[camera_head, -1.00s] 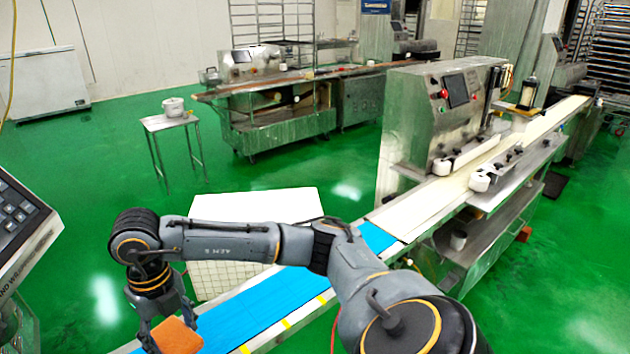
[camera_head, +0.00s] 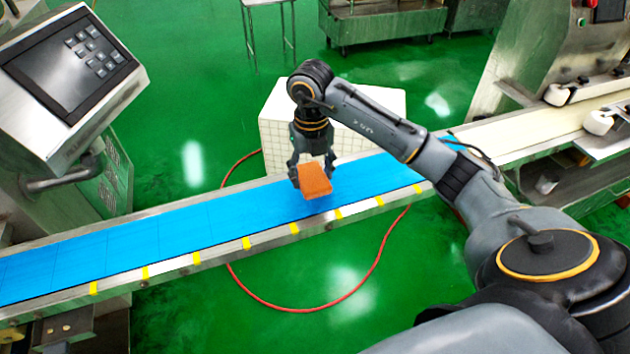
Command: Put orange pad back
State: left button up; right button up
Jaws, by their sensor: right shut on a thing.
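The orange pad (camera_head: 314,181) is in my right gripper (camera_head: 312,170), near the middle of the head view. The gripper points down and is shut on the pad. The pad is over the blue conveyor belt (camera_head: 190,222); I cannot tell whether it touches the belt. Part of the pad's upper end is hidden by the fingers. My left gripper is not in view.
Yellow marks line the belt's near metal rail (camera_head: 218,258). A control panel (camera_head: 75,75) stands at the upper left. A white tiled box (camera_head: 370,105) is behind the belt. A red hose (camera_head: 300,309) lies on the green floor. A pale belt (camera_head: 530,133) continues right.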

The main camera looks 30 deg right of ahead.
aim_at(314, 166)
jog(key=f, duration=0.1)
jog(key=w+d+f, duration=0.2)
jog(key=shift+w+f, duration=0.15)
jog(key=shift+f, duration=0.25)
jog(key=shift+f+p, duration=0.5)
jog(key=shift+f, duration=0.85)
jog(key=shift+f, duration=0.1)
jog(key=o, duration=1.1)
notch_tip(314, 166, up, 12)
jog(key=shift+r+b, duration=0.15)
jog(key=shift+b, duration=0.4)
